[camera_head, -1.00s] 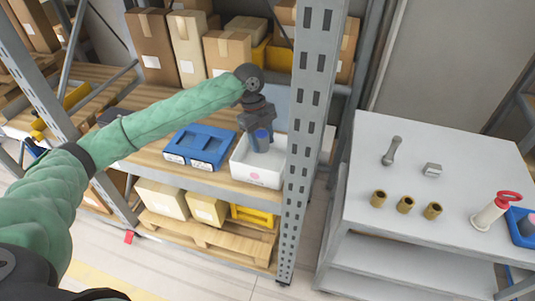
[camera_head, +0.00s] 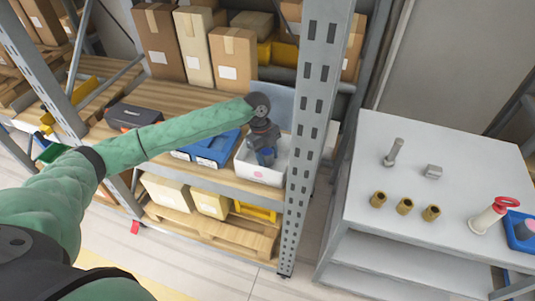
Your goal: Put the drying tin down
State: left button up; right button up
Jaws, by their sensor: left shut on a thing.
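The drying tin, a small blue cylinder (camera_head: 266,156), shows partly between the fingers of my left gripper (camera_head: 265,149). My left gripper is shut on it, over and partly inside a white open box (camera_head: 262,176) on the wooden shelf. Whether the tin touches the box floor cannot be told. My right gripper is not in view.
A blue case (camera_head: 213,151) lies left of the white box, partly behind my left arm. A grey rack post (camera_head: 307,130) stands just right of the box.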

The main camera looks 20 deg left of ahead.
pick_arm(q)
jog(key=shift+w+f, duration=0.1)
jog(key=shift+f, duration=0.2)
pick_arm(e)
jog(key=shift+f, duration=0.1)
pick_arm(q)
jog(key=o, duration=0.9)
jog(key=shift+o, duration=0.6)
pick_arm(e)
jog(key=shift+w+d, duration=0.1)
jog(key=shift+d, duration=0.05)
pick_arm(q)
jog(key=shift+r, duration=0.15)
jog(key=shift+a+r+b, duration=0.1)
jog(key=shift+r+b, duration=0.15)
jog(key=shift+b, duration=0.1)
jog(key=b+v, duration=0.4)
jog(key=v, duration=0.7)
jog(key=shift+r, duration=0.2)
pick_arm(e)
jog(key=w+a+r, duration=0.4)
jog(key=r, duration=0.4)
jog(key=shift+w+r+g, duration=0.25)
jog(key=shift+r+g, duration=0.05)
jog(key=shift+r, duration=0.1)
